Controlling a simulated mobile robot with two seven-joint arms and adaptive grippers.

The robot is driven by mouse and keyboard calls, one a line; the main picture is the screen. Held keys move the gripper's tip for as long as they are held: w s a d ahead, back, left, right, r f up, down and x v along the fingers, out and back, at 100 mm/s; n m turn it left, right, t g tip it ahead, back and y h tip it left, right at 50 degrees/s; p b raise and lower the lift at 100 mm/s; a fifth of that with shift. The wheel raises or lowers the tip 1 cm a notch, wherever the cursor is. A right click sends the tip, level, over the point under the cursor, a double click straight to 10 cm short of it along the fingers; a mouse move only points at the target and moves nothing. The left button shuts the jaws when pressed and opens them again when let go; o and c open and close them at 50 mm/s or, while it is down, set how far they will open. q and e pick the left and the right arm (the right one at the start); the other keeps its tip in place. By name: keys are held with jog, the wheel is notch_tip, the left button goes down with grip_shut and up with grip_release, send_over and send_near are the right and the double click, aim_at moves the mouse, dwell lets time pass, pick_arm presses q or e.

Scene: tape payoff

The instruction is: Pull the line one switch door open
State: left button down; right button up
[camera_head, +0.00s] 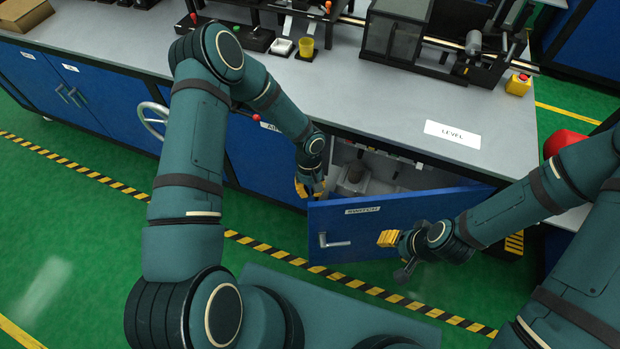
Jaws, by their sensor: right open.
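The blue switch door (400,222) stands partly open, swung out from the cabinet front, with its free edge at the left. It bears a "SWITCH" label (362,210) and a silver lever handle (336,242). Behind it the cabinet interior (375,172) shows pale fittings, partly hidden by the door. My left gripper (311,188) is at the opening, close by the door's upper free corner; whether it touches the door or how its fingers stand is unclear. My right gripper (390,243) is open in front of the door's outer face, right of the handle, with nothing seen in it.
A white handwheel (152,121) and a red-knobbed lever (256,117) stick out at the left. Green floor (90,235) with striped tape lies in front.

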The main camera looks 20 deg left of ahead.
aim_at(312, 202)
pick_arm(q)
jog(key=shift+s+d+r, duration=0.1)
jog(key=shift+s+d, duration=0.35)
jog(key=shift+s, duration=0.4)
jog(key=shift+s+d+r, duration=0.1)
jog(key=shift+s+d, duration=0.3)
jog(key=shift+s, duration=0.4)
jog(key=shift+f, duration=0.1)
